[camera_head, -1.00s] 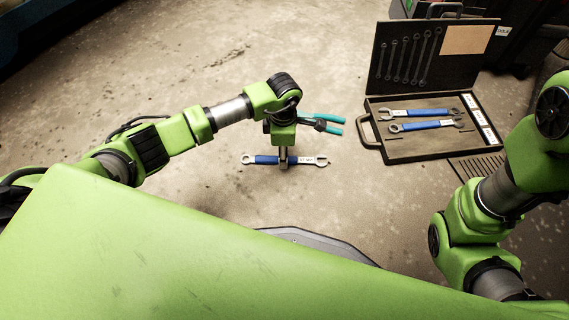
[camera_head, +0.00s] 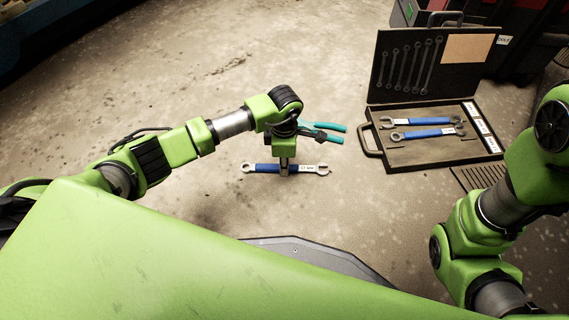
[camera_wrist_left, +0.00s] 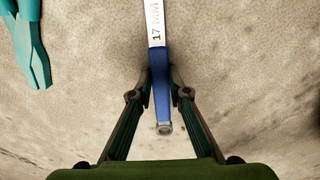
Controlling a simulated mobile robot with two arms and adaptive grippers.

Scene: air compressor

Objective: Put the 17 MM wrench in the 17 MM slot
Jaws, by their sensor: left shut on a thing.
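The 17 MM wrench has a blue grip, metal ends and a white label; it lies crosswise under my left gripper in the head view (camera_head: 262,169). In the left wrist view the wrench (camera_wrist_left: 154,35) shows its "17 MM" label. My left gripper (camera_head: 284,170) is shut on its blue grip; it also shows in the left wrist view (camera_wrist_left: 160,78). I cannot tell how far the wrench is off the floor. The open tool case (camera_head: 400,158) at the right holds two blue wrenches (camera_head: 425,121) (camera_head: 424,134). Its slot labels (camera_head: 480,124) are too small to read. My right gripper is out of view.
Teal-handled pliers (camera_head: 328,127) lie just behind my left gripper and also show in the left wrist view (camera_wrist_left: 33,50). The case lid (camera_head: 385,65) stands up at the back. Dark boxes (camera_head: 515,50) stand behind the case. The floor between wrench and case is clear.

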